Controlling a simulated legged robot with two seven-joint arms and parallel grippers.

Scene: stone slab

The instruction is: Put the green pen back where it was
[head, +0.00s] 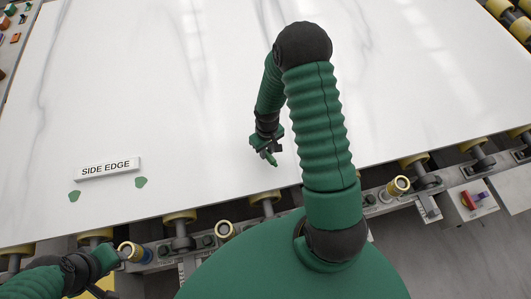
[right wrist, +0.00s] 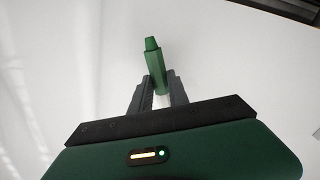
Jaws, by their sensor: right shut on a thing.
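The green pen (right wrist: 153,62) is held between the two grey fingers of my right gripper (right wrist: 158,90) in the right wrist view, its tip end pointing away from the wrist. In the head view, my right gripper (head: 266,147) and the green pen (head: 271,160) are over the white slab (head: 200,120), near its front edge; whether the pen touches the slab I cannot tell. My left gripper (head: 108,260) is at the lower left, in front of the slab's edge; its fingers are not clear.
A white "SIDE EDGE" sign (head: 107,168) is on the slab at the left, with two green patches (head: 141,182) below it. Rollers (head: 179,216) and brass-coloured cups (head: 398,186) line the front edge. A red-handled switch (head: 472,199) is at the right. The slab's middle is clear.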

